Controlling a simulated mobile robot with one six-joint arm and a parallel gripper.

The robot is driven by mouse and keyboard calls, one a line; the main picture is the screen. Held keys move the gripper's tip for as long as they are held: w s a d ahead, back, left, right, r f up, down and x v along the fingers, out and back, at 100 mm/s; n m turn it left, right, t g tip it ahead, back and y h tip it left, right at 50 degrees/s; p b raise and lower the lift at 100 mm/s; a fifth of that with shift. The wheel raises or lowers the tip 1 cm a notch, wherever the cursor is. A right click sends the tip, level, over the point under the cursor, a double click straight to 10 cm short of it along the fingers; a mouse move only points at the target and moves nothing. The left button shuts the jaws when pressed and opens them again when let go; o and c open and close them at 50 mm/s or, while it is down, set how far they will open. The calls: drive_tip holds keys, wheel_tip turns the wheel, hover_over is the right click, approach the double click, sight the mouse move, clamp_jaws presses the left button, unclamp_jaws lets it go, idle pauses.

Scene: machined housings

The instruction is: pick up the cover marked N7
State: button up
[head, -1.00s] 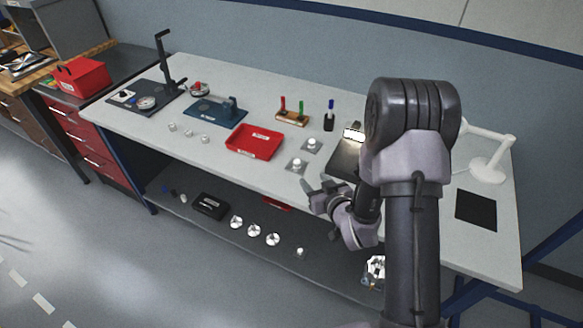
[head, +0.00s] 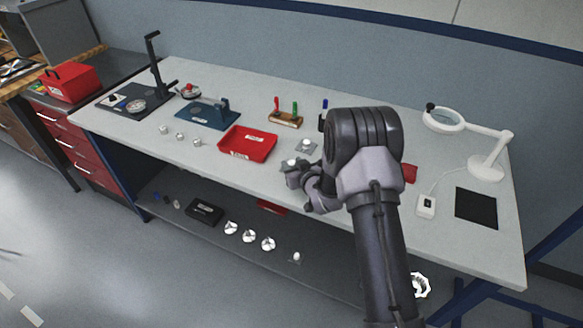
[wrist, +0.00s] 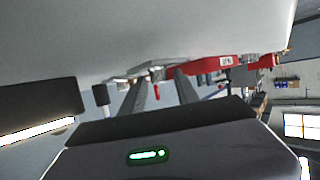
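No N7 mark can be read in these frames, so I cannot tell which part is the cover. Two small silver round parts sit on square grey plates on the bench: the rear one (head: 306,144) stands clear, and the front one (head: 291,162) is right beside my gripper (head: 288,176) and partly hidden by it. In the wrist view my gripper (wrist: 160,88) has its two fingers apart with a gap between them. A silver plate-like part (wrist: 146,70) shows beyond the fingertips. I see nothing held.
A red tray (head: 262,146) lies left of the plates, with small silver parts (head: 180,136) further left. A magnifier lamp (head: 486,168) and black mat (head: 476,208) are at the right. Round metal parts (head: 249,236) lie on the lower shelf.

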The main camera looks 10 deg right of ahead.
clamp_jaws()
